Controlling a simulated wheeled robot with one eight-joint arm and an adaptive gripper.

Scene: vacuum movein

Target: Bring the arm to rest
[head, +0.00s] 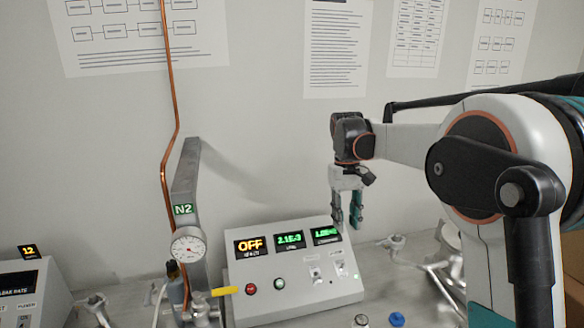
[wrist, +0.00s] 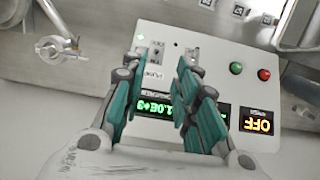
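My gripper (head: 347,208) hangs from the arm with its fingers pointing down, above the right part of the grey control box (head: 290,290). The wrist view shows the two teal fingers of the gripper (wrist: 166,75) apart, with nothing between them but the box's panel further off. The box has an OFF display (head: 250,245), two green number displays, a red button (head: 251,289), a green button (head: 280,284) and switches (head: 315,272). In the wrist view the fingers hide part of the displays. I cannot tell how far the fingertips are from the panel.
A post with an N2 label (head: 184,209), a round gauge (head: 188,246) and a copper tube (head: 174,130) stand left of the box. A metal fitting (head: 394,243) lies to the right. A blue cap (head: 397,319) is in front. Papers hang on the wall behind.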

